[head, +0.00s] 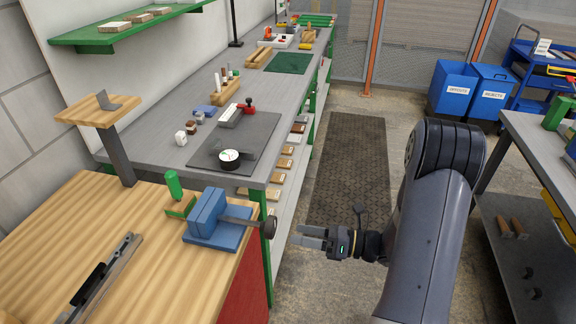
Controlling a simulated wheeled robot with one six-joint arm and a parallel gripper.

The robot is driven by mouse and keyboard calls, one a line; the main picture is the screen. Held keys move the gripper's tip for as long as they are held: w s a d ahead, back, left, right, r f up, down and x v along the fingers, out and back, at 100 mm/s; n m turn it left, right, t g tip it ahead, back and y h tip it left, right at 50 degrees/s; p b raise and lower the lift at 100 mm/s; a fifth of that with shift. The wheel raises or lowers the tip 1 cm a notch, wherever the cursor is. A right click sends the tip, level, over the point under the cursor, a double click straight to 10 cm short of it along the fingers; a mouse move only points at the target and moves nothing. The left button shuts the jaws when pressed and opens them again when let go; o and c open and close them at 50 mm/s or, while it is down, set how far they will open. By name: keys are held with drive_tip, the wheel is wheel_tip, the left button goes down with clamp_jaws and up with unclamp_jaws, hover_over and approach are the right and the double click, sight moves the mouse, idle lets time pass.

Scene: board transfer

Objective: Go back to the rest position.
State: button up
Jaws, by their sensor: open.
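My gripper (312,237) is at the lower middle of the head view, at the end of my dark grey arm. Its two fingers point left and are apart, with nothing seen between them. It hangs over the floor gap, just right of the handle end of the blue vise (207,222). The gripper looks clear of the vise handle, though the exact distance cannot be told.
A wooden bench (150,275) with the vise is at the left front. A long grey workbench (175,145) with a dial gauge (229,157) runs behind it. A dark floor mat (348,165) lies clear. Another table (540,150) stands right; blue bins (452,88) stand behind.

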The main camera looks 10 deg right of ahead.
sight(275, 229)
drive_tip(key=p+x, duration=0.1)
drive_tip(key=x, duration=0.9)
drive_tip(key=shift+a+p, duration=0.15)
drive_tip(key=shift+p, duration=0.15)
